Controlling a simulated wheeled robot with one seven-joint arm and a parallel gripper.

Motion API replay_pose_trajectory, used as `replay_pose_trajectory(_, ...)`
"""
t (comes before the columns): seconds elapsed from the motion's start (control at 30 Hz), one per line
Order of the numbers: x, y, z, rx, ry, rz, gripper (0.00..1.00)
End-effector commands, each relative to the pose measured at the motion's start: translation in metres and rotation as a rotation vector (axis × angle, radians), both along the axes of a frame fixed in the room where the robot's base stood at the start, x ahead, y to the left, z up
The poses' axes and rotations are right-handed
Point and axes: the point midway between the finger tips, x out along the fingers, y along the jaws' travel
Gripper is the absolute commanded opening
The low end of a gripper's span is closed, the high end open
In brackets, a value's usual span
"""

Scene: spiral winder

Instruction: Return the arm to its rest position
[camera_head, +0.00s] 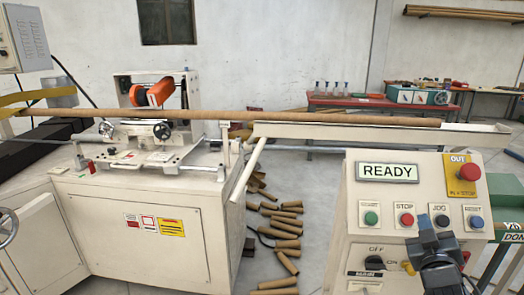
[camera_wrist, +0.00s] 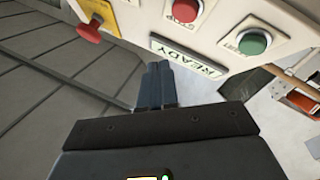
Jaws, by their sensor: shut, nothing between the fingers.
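My gripper (camera_head: 425,224) is in front of the lower right of the control panel (camera_head: 352,215) in the head view, just below and left of the dark jog button (camera_head: 441,220). In the wrist view its two dark fingers (camera_wrist: 158,68) are together with nothing between them. The panel's READY display (camera_wrist: 188,57) lies beyond the fingertips there, seen tilted. A gap to the panel seems to show in the wrist view, but its depth is hard to judge. Part of my arm is cut off at the bottom of the head view.
The panel carries a green button (camera_head: 371,218), a red stop button (camera_head: 406,219), a blue reset button (camera_head: 474,221) and a large red stop knob (camera_head: 467,172). The winder (camera_head: 140,225) holds a long brown tube (camera_head: 300,117). Cut tubes (camera_head: 286,227) lie on the floor.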

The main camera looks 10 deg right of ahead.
Motion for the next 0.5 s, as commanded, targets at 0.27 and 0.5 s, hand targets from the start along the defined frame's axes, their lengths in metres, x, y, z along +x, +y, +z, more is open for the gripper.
replay_pose_trajectory(0.27,-0.07,0.071,-0.06,0.099,0.04,0.113,0.0)
replay_pose_trajectory(0.5,-0.16,0.138,-0.093,0.215,0.071,0.226,0.0)
